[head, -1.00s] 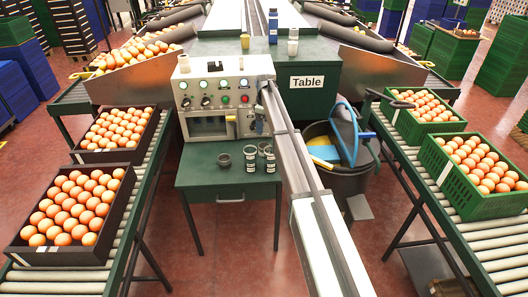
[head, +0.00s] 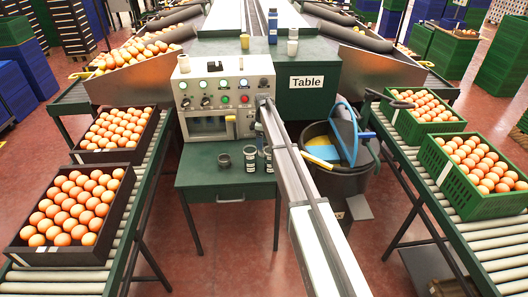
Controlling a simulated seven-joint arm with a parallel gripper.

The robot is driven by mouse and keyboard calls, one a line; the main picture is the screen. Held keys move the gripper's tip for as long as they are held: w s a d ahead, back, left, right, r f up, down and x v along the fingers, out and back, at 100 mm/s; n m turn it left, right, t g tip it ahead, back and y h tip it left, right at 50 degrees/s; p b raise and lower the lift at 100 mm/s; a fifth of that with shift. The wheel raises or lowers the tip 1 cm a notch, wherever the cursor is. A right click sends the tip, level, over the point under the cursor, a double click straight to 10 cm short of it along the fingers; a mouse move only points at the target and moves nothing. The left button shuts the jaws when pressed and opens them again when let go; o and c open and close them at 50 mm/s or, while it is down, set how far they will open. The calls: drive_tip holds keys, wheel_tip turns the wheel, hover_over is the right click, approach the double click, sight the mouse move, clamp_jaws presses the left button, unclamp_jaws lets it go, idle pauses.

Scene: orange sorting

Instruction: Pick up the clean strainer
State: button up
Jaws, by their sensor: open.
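Three small dark cup-shaped items stand on the green side table (head: 200,176). The left one is a plain dark cup (head: 224,160). The middle one (head: 250,160) has a pale label band. The right one (head: 268,164) is partly hidden by my arm. I cannot tell at this size which of them is the clean strainer. My gripper (head: 259,138) is above the table's right part, close over the middle and right cups. It is open, small in view and partly hidden by my arm; I see nothing held in it.
A control panel (head: 222,84) with knobs and a recess stands behind the cups. A dark bin (head: 340,182) with blue and yellow things is to the right. Egg crates stand on conveyors at left (head: 70,207) and right (head: 474,178). The table's left front is clear.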

drive_tip(key=shift+d+f, duration=0.2)
drive_tip(key=shift+f, duration=2.4)
drive_tip(key=shift+c, duration=0.2)
drive_tip(key=c, duration=1)
